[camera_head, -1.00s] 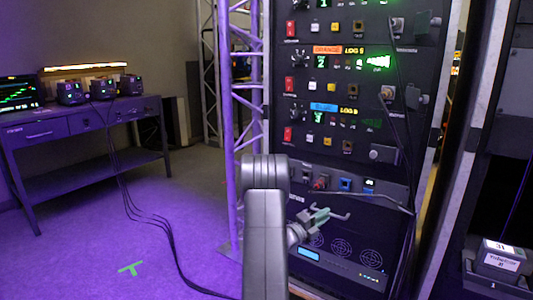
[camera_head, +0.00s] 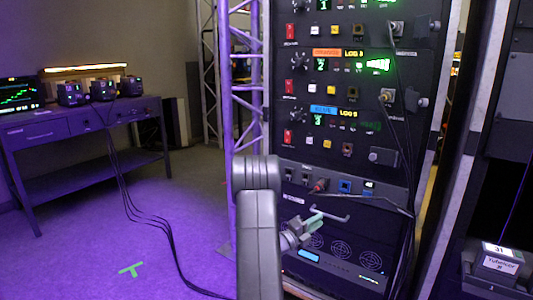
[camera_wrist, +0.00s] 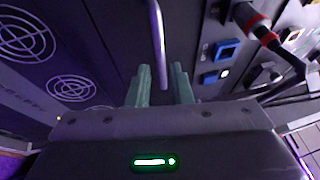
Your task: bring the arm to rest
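My arm (camera_head: 258,225) rises in front of the equipment rack in the head view. My gripper (camera_head: 316,222) is at its end, close to the lower rack panel with the round fan grilles (camera_head: 340,249). The handle also shows in the head view (camera_head: 330,213).
The rack (camera_head: 350,150) carries red switches, lit displays and cables. A red plug (camera_wrist: 265,37) sits right of my gripper in the wrist view. A purple truss (camera_head: 247,90) stands to the left. A desk (camera_head: 85,125) with small devices is further left; cables trail across the floor.

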